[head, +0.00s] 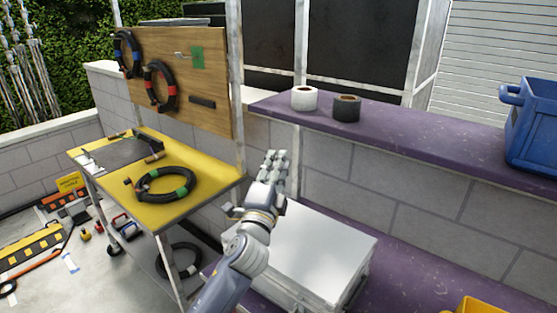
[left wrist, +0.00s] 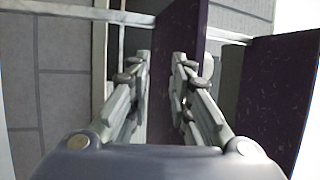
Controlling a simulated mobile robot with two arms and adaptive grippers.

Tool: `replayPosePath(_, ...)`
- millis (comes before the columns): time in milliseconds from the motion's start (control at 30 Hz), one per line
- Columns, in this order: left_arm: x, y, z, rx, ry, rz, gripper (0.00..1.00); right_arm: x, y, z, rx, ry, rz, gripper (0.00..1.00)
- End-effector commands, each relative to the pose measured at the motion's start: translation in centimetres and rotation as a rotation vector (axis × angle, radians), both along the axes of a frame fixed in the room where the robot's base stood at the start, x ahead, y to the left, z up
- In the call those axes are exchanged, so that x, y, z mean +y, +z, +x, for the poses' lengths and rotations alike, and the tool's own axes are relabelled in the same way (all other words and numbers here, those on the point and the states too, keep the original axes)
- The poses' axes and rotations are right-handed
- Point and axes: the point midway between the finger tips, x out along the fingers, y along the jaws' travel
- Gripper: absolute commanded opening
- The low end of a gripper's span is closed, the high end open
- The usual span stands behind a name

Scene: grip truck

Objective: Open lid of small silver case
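The small silver case (head: 318,252) lies on the lower purple shelf in the head view, with its flat, pale lid down. My left arm covers its left side, and no latch can be made out. My left gripper (head: 276,163) is at the far left corner of the case, pointing away toward the block wall, and appears above the lid. In the left wrist view its two fingers (left wrist: 160,75) stand apart with nothing between them; a purple shelf shows beyond the gap. The case cannot be made out in that view. My right gripper is not in view.
The upper purple shelf (head: 420,143) carries a white tape roll (head: 304,98), a black tape roll (head: 346,108) and a blue crate (head: 534,125). A yellow table (head: 205,196) with a coiled black hose (head: 160,186) stands left. A yellow bin (head: 478,306) sits at lower right.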

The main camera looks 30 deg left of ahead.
Motion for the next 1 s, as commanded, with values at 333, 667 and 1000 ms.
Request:
replayPosePath(333,-2.0,-2.0,-5.9,0.003,0.001,-0.004,0.20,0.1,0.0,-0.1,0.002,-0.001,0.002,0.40)
replayPosePath(667,-3.0,-2.9,-9.0,0.001,0.001,-0.002,0.20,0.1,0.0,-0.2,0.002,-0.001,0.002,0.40)
replayPosePath(1000,-3.1,-2.9,-9.3,-0.001,0.001,0.001,0.20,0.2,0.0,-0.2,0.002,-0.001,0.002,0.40)
